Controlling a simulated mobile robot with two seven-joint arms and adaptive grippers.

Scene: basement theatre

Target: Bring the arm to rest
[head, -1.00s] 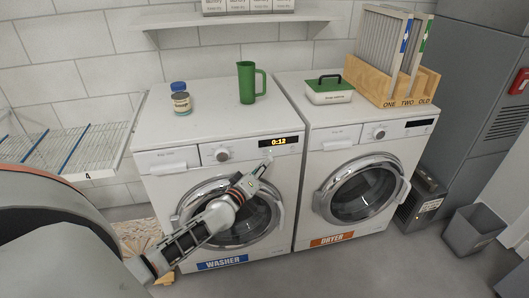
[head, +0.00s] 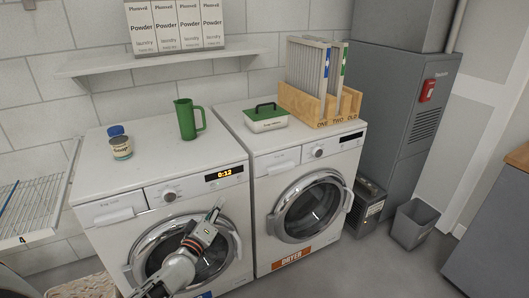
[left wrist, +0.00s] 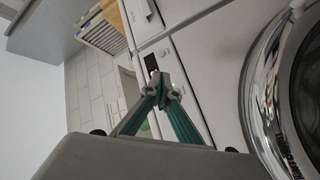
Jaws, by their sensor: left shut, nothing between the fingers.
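My left gripper (head: 219,205) is in front of the washer (head: 108,183), just below its control panel. Its fingers are together and empty; in the left wrist view the fingertips (left wrist: 161,90) meet, with nothing between them. The arm comes up from the lower edge across the round washer door (head: 231,245), which looks shut, and hides part of it. Whether the fingertips touch the washer front is unclear. The washer display (head: 224,173) reads 0:12. My right gripper is out of view.
The dryer (head: 276,172) stands right of the washer. A green jug (head: 187,119) and soap jar (head: 121,147) are on the washer. A green-lidded box (head: 266,119) and wooden filter rack (head: 296,100) sit on the dryer. A grey bin (head: 413,224) stands right; a wire rack (head: 30,205) is left.

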